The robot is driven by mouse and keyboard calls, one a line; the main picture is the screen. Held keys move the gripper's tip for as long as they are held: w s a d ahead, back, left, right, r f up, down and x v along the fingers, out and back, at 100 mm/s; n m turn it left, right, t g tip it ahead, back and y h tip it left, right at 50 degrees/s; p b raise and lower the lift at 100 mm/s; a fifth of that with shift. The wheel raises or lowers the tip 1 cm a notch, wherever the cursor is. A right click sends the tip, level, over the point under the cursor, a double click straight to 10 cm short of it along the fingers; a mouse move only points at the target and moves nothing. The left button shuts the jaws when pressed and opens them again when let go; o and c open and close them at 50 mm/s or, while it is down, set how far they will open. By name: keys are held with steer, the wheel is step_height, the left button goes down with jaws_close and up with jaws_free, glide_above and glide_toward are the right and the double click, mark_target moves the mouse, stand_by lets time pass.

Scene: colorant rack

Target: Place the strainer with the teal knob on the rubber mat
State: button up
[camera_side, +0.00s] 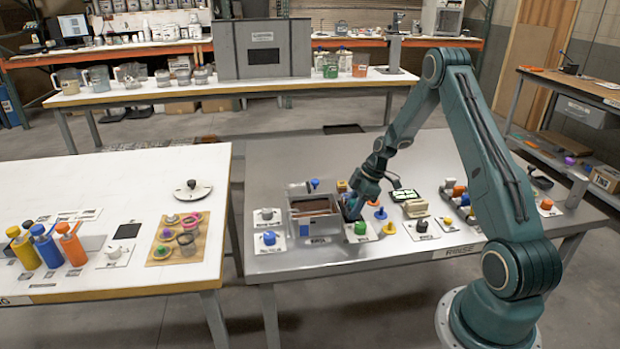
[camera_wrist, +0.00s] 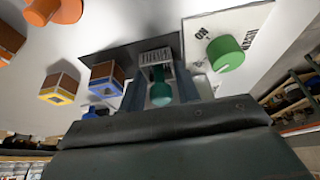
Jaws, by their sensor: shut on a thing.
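My gripper (camera_side: 352,208) is low over the grey table, just right of a grey bin. In the wrist view my gripper (camera_wrist: 160,86) is shut on a piece with a teal knob (camera_wrist: 161,94), which I take for the strainer. A grey ribbed part (camera_wrist: 155,57) shows just beyond the knob. The fingers and wrist hide much of it, and in the side view it cannot be made out. A dark flat sheet (camera_wrist: 105,50) lies beyond the fingertips; I cannot tell whether it is the rubber mat. Contact between piece and sheet is unclear.
A green knob (camera_side: 361,228) on a white card stands close to my gripper, and the grey bin (camera_side: 314,216) is on its left. Wooden blocks with blue (camera_wrist: 107,75) and yellow (camera_wrist: 58,88) bands are nearby. A black square (camera_side: 127,231) lies on the left table.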

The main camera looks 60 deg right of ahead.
steer(key=shift+f, duration=0.1)
steer(key=o, duration=1)
steer(key=shift+c, duration=0.2)
steer(key=v, duration=1.2)
